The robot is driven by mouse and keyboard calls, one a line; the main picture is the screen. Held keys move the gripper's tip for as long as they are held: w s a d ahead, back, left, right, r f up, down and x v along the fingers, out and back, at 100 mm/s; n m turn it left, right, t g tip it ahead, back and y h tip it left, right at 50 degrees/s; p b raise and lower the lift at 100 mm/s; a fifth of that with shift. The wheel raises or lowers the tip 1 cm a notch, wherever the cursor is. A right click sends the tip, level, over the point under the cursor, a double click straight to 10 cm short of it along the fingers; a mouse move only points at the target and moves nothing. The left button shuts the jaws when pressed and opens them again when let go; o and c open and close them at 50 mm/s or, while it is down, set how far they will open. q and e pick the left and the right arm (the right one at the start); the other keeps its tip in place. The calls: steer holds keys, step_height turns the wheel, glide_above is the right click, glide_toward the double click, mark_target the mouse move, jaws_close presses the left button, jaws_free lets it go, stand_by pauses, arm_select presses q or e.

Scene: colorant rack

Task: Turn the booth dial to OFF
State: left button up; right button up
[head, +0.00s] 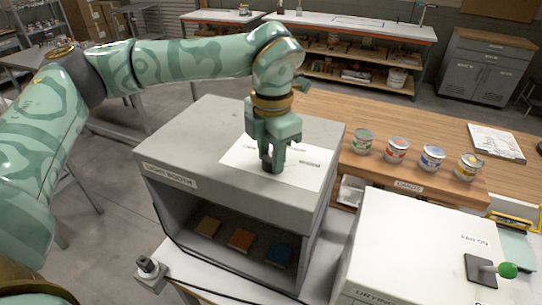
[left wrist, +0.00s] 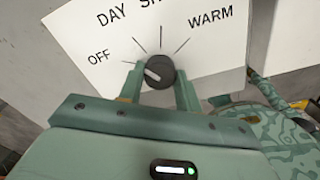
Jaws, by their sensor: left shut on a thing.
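The light booth (head: 185,125) is a grey box with an open front and a white label card on top. The card (left wrist: 85,40) reads OFF, DAY, a partly cut-off word starting SH, and WARM. The booth dial (left wrist: 157,72) is a dark round knob on that card. Its pale mark lies on the left side, towards the OFF line. My left gripper (head: 272,158) points down onto the booth top. Its fingers (left wrist: 160,88) are shut on the dial, one on each side. In the head view the fingers mostly hide the dial. My right gripper is not in view.
Coloured sample panels (head: 240,239) lie inside the booth. Several paint cans (head: 396,151) stand on the wooden counter (head: 425,120) to the right. A white cabinet (head: 400,240) with a green-knobbed lever (head: 507,270) is at the front right. A small grey knobbed device (head: 149,270) sits at the front left.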

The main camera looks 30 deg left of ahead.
arm_select(q)
steer(key=shift+w+r+n+b, duration=0.15)
steer(key=shift+n+b, duration=0.4)
steer(key=shift+n, duration=1.75)
steer(key=o, duration=1)
step_height(320, 180, up, 16)
steer(key=shift+d+p, duration=0.25)
steer(key=shift+p, duration=0.1)
